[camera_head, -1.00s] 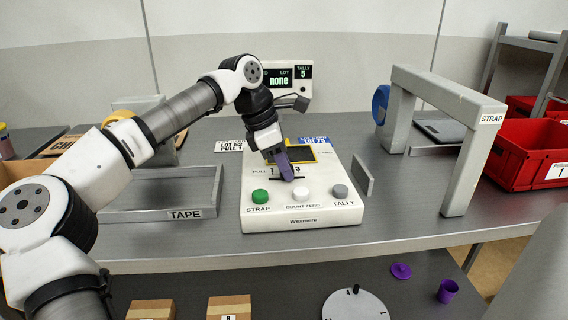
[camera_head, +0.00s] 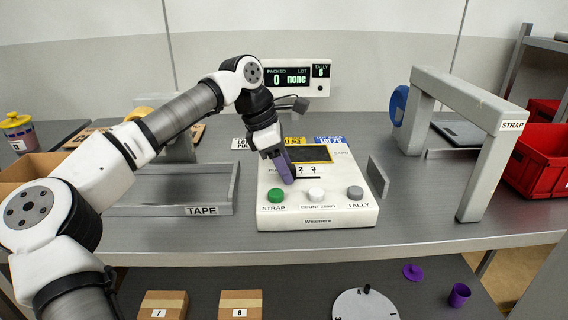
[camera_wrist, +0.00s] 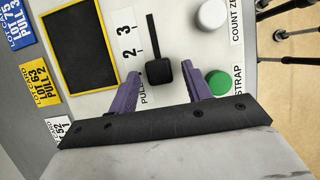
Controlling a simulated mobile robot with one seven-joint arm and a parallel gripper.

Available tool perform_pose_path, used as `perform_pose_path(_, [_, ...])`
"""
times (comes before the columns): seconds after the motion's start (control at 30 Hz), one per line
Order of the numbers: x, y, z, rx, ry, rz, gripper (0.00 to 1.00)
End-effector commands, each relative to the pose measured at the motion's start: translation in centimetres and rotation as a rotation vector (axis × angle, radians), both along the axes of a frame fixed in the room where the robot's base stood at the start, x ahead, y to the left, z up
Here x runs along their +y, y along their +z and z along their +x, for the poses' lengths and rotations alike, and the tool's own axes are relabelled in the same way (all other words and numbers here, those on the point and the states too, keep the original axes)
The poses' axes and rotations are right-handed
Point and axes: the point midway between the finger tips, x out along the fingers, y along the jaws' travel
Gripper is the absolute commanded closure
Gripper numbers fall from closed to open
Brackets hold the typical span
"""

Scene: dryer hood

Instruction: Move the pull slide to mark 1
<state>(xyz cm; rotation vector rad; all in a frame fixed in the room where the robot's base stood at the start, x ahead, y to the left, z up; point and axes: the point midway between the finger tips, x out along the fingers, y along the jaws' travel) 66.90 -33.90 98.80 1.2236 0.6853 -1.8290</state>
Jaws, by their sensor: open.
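The pull slide's black knob (camera_wrist: 160,72) shows in the wrist view at the lower end of its dark slot (camera_wrist: 152,30). It is past mark 2 (camera_wrist: 129,55), on the PULL label side; mark 1 is hidden behind a finger. My gripper (camera_wrist: 162,76) is open, its purple fingers on either side of the knob with gaps visible. Contact and height over the panel cannot be told. In the head view my gripper (camera_head: 289,180) points down at the slot's left end on the white control box (camera_head: 345,212). There it hides the knob and mark 1.
Green STRAP (camera_head: 276,195), white COUNT ZERO (camera_head: 316,195) and grey TALLY (camera_head: 355,193) buttons are close in front of the slot. Lot cards (camera_head: 294,141) lie behind. The display (camera_head: 288,77) reads packed 0, lot none. The grey strap arch (camera_head: 467,100) stands right, the TAPE tray (camera_head: 170,211) left.

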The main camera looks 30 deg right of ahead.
Motion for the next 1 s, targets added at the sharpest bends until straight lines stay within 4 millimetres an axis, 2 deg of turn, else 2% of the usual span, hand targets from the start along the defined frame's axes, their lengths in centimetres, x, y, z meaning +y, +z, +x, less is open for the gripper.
perform_pose_path(0.17, [0.3, 1.1, 0.3, -0.001, 0.002, -0.002, 0.51])
perform_pose_path(0.5, [2.8, 8.1, 1.7, -0.001, 0.002, -0.003, 0.51])
perform_pose_path(0.7, [3.9, 11.4, 2.5, -0.001, 0.002, -0.001, 0.51])
perform_pose_path(0.83, [4.4, 12.4, 2.7, 0.0, 0.001, 0.0, 0.51])
perform_pose_path(1.0, [4.5, 12.8, 2.8, -0.001, 0.0, 0.001, 0.51])
